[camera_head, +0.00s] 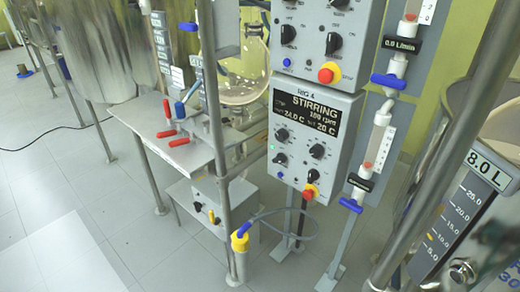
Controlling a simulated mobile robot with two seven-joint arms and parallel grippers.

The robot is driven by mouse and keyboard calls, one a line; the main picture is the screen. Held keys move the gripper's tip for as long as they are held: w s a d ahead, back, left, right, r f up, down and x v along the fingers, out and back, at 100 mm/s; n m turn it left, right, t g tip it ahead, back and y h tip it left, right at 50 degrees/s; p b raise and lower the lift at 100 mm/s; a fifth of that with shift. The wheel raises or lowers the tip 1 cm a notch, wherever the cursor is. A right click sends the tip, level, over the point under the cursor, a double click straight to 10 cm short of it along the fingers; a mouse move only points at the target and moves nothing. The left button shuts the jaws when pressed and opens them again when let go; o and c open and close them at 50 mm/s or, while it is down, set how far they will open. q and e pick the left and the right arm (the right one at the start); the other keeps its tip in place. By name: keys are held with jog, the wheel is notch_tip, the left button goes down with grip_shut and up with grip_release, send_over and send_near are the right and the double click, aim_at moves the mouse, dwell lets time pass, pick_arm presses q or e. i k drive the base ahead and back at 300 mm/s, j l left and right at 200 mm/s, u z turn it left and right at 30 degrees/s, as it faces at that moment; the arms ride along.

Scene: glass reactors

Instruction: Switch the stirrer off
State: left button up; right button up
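The stirring control box (300,140) is a light grey panel labelled "RIG 4", mounted upright right of centre. Its black display (308,106) reads "STIRRING", what looks like 180 rpm, 24.0 C and 20 C. Below the display are several black knobs, among them an upper left knob (282,135) and an upper right knob (317,151). A small green light shows between the left knobs. The small knob labels are not legible. Neither of my grippers is recognisable in view.
A similar control box (318,45) hangs directly above. Flow meters with blue valves (390,80) stand to its right. A metal post (213,120) and a shelf with red-handled valves (172,143) stand left. A dark blurred shape (495,245) at lower right is unclear. Floor at lower left is clear.

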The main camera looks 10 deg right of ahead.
aim_at(281, 158)
jog(key=i+j+z, duration=0.1)
jog(key=i+j, duration=0.2)
jog(key=i, duration=0.2)
jog(key=i+j+z, duration=0.1)
jog(key=i+j, duration=0.3)
jog(key=i+z, duration=0.15)
jog(key=z, duration=1.25)
